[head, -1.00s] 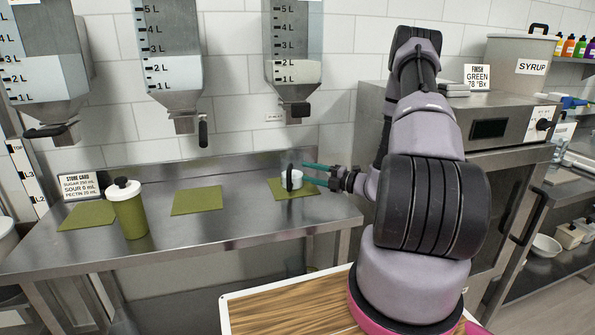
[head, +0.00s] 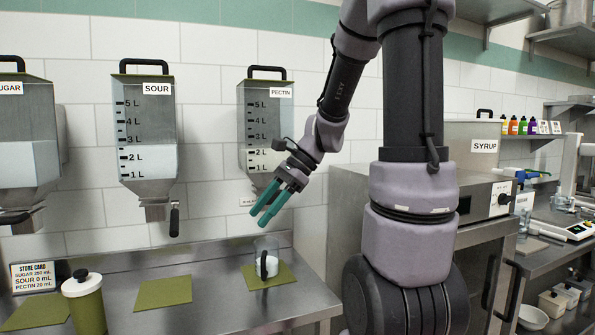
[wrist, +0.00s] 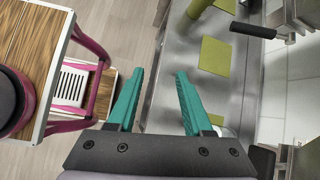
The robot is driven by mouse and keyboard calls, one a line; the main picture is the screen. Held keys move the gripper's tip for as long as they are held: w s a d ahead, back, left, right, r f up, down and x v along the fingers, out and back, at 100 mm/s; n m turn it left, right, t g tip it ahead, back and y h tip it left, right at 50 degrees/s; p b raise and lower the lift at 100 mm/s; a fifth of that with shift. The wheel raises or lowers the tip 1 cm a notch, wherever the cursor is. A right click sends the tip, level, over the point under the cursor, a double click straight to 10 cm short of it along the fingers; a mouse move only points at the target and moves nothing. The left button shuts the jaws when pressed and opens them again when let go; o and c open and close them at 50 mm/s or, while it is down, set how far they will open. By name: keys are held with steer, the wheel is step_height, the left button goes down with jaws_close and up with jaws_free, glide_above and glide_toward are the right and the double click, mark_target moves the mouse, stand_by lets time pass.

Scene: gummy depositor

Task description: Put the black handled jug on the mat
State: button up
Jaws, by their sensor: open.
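A clear jug (head: 272,250) with a black handle and white contents stands upright on a green mat (head: 286,272) under the pectin dispenser. Its handle faces the front. Two more green mats lie to the left, one in the middle (head: 163,292) and one at the far left (head: 35,315). My gripper (head: 261,219) is open and empty, its teal fingers pointing down and left in the air above the jug. In the wrist view the open fingers (wrist: 160,72) have nothing between them. A green mat (wrist: 215,55) shows there, and a white sliver by the right finger may be the jug.
Sugar, sour (head: 147,130) and pectin (head: 262,125) dispensers hang above the steel counter (head: 215,285). A green shaker with a white lid (head: 85,305) and a store card (head: 38,275) stand at left. A steel oven-like cabinet (head: 345,200) is at right. Counter between the mats is clear.

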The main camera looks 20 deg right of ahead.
steer(key=s+d+r+n+t+h, duration=0.4)
steer(key=s+r+n+t+h, duration=0.2)
steer(key=s+r+n, duration=0.3)
steer(key=r+n, duration=0.1)
steer(key=n, duration=0.2)
steer(key=shift+d+r, duration=0.15)
steer(key=shift+d, duration=0.1)
